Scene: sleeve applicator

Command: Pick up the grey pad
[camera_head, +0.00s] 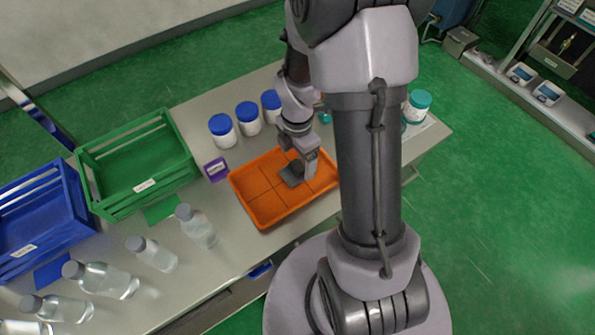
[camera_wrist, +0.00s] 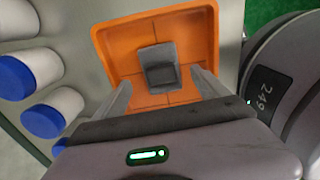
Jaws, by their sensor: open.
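The grey pad (camera_wrist: 158,66) lies in the orange tray (camera_wrist: 112,45), near the middle of its divided floor. In the wrist view it shows between and just beyond the fingertips of my gripper (camera_wrist: 162,84), which is open. In the head view the grey pad (camera_head: 291,176) is partly hidden by my gripper (camera_head: 300,171), which is low over the orange tray (camera_head: 266,217). I cannot tell whether the fingers touch the pad.
Several blue-lidded white jars (camera_head: 248,117) stand behind the tray. A purple label block (camera_head: 215,168) is at its left. A green crate (camera_head: 100,207), a blue crate (camera_head: 62,243) and several clear bottles (camera_head: 198,228) stand farther left. A teal-lidded jar (camera_head: 418,105) is at right.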

